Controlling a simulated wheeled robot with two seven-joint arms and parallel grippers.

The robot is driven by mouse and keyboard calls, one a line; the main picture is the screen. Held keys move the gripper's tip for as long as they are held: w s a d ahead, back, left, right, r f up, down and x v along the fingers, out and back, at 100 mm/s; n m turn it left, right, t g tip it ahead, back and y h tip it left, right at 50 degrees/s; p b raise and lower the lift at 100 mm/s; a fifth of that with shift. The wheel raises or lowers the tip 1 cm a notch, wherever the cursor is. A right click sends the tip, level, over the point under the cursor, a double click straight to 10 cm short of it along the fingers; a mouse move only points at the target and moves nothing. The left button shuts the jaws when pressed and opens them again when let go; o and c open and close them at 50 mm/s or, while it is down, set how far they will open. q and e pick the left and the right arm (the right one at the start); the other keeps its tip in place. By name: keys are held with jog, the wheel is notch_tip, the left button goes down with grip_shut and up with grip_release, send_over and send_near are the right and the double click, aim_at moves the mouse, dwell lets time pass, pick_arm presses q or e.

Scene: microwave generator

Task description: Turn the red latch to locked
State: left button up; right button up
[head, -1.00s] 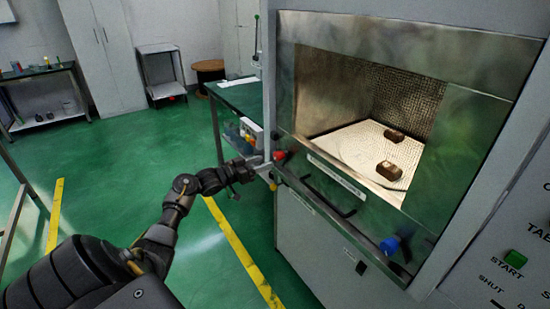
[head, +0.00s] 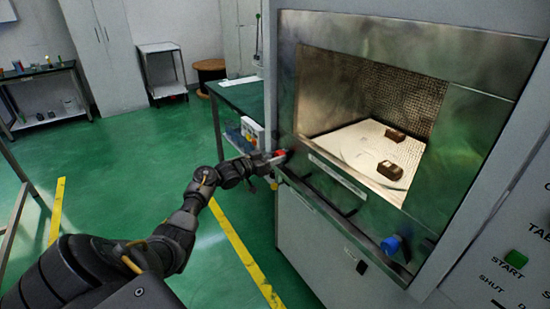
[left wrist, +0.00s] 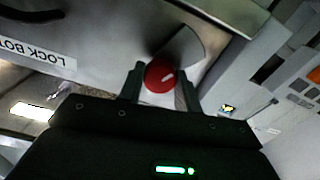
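The red latch (head: 280,154) is a round knob at the lower left corner of the microwave generator's door frame. My left gripper (head: 272,157) is at the latch in the head view. In the left wrist view my left gripper (left wrist: 160,78) has its two fingers apart, one on each side of the red knob, with little room between. I cannot tell if they touch it. My right gripper is not in view.
A blue knob (head: 391,244) sits at the door's lower right. A dark handle (head: 325,197) runs along the lower door edge. Two brown blocks lie on the plate (head: 352,150) inside the chamber. A green-topped table (head: 240,98) stands behind my left gripper.

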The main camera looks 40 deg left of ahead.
pick_arm(q)
jog(key=shift+c, duration=1.2)
jog(key=shift+f+m, duration=0.1)
jog(key=shift+m, duration=0.2)
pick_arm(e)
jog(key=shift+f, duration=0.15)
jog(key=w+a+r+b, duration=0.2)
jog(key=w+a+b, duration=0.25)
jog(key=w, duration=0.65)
pick_arm(q)
jog(key=shift+m+b, duration=2.55)
jog(key=shift+m, duration=6.15)
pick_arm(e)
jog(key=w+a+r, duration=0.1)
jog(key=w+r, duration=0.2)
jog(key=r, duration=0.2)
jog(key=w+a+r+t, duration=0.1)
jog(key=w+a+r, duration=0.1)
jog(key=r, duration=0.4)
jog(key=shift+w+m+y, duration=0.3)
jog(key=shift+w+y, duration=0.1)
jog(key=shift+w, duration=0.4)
